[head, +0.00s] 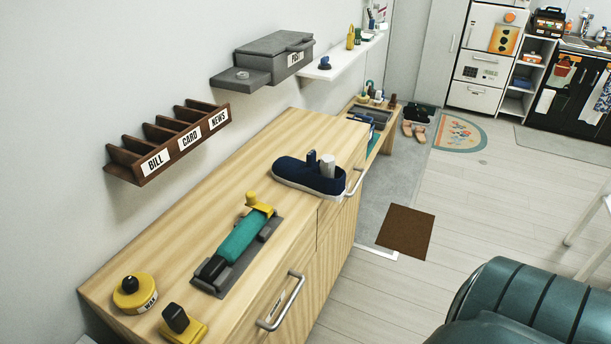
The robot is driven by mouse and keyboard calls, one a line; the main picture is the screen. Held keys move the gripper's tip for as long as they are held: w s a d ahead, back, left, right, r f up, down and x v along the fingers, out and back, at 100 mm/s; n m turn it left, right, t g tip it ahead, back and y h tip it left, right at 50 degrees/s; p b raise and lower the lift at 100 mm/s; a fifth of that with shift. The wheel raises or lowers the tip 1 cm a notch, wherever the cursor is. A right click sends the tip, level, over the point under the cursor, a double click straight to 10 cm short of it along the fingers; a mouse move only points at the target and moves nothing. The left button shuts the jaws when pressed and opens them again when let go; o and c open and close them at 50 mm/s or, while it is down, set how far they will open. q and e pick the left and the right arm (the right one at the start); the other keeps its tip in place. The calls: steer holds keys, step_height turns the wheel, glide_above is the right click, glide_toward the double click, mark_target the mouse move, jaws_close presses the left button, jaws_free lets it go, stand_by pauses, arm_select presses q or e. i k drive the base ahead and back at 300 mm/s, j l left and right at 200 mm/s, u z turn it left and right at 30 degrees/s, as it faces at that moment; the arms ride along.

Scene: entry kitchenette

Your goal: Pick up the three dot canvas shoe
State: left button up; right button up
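A navy canvas shoe (296,176) with a pale sole lies on top of the wooden cabinet (190,215), near its far right end. A small dark blue upright piece and a light grey cylinder stick up at the shoe's opening. No dot marks can be made out on it at this size. Dark shoes (418,112) and tan slippers (414,131) are on the floor by the far bench. Neither of my grippers shows in the head view.
A teal tool (241,236) with a yellow end lies on a grey tray. A yellow wax tin (134,294) and a yellow-based brush (183,324) stand at the near end. A brown letter rack (168,143) hangs above. A green ribbed seat (530,300) is at lower right.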

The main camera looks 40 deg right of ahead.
mark_target(291, 171)
steer(key=k, duration=0.4)
steer(key=z, duration=1.6)
